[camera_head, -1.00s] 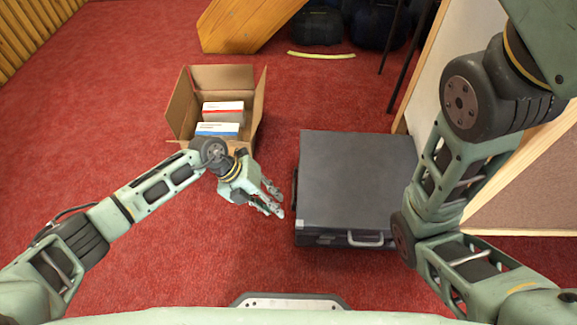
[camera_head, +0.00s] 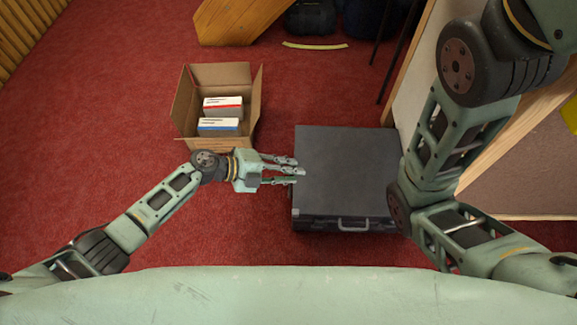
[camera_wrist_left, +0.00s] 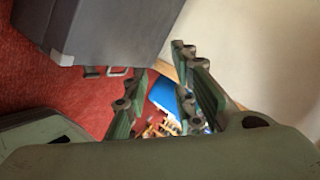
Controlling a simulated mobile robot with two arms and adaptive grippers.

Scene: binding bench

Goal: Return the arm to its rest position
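My left arm comes in from the left, and its gripper (camera_head: 285,170) points right, with its fingertips beside or over the left edge of a dark grey case (camera_head: 345,170). I cannot tell whether they touch it. In the left wrist view the fingers (camera_wrist_left: 165,95) are spread apart with nothing held between them; the case (camera_wrist_left: 110,28) fills the upper left there. My right arm (camera_head: 440,170) shows only as folded links on the right. Its gripper is out of view.
An open cardboard box (camera_head: 187,110) holding two white boxes, one red-striped (camera_head: 222,104) and one blue-striped (camera_head: 218,126), stands behind the left gripper. A pale panel (camera_head: 410,95) rises right of the case. Red carpet (camera_head: 90,130) lies clear at left.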

